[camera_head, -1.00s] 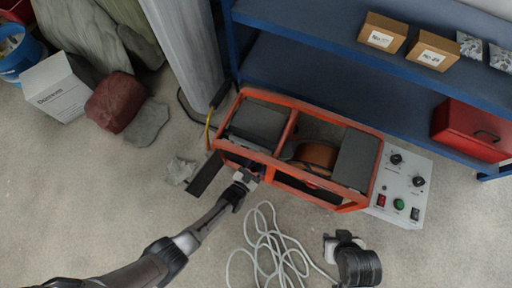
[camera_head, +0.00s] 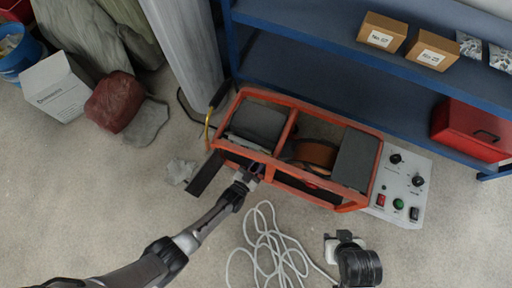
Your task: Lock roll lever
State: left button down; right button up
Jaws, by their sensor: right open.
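The orange-framed machine (camera_head: 295,118) stands on the floor below the shelf. A brown roll (camera_head: 318,154) sits inside its frame, between dark blocks. I cannot make out the roll lever clearly. My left gripper (camera_head: 256,171) is at the machine's front edge, left of the roll, against or very close to the frame. Its fingertips are small and partly lost against the frame, so its grip is unclear. My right gripper (camera_head: 338,241) is open, in front of the machine, apart from it and seen from above; its dark wrist hides part of it.
A control panel (camera_head: 399,187) with knobs and buttons adjoins the machine's right end. A dark flap (camera_head: 204,174) sticks out at its left. A pale cable (camera_head: 266,241) lies coiled between my arms. A blue shelf (camera_head: 300,68) and a grey post (camera_head: 184,45) stand behind.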

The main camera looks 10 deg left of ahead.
pick_arm(q)
jog(key=p, duration=0.1)
jog(key=w+r+g+p, duration=0.1)
jog(key=p, duration=0.1)
jog(key=shift+w+d+r+g+y, duration=0.15)
jog(key=shift+w+g+y, duration=0.1)
jog(key=shift+g+y, duration=0.05)
jog(key=shift+w+d+g+p, duration=0.15)
jog(key=shift+w+g+p, duration=0.35)
jog(key=shift+p, duration=0.3)
jog(key=shift+f, duration=0.2)
jog(key=c, duration=0.9)
grip_release()
jog(key=shift+s, duration=0.15)
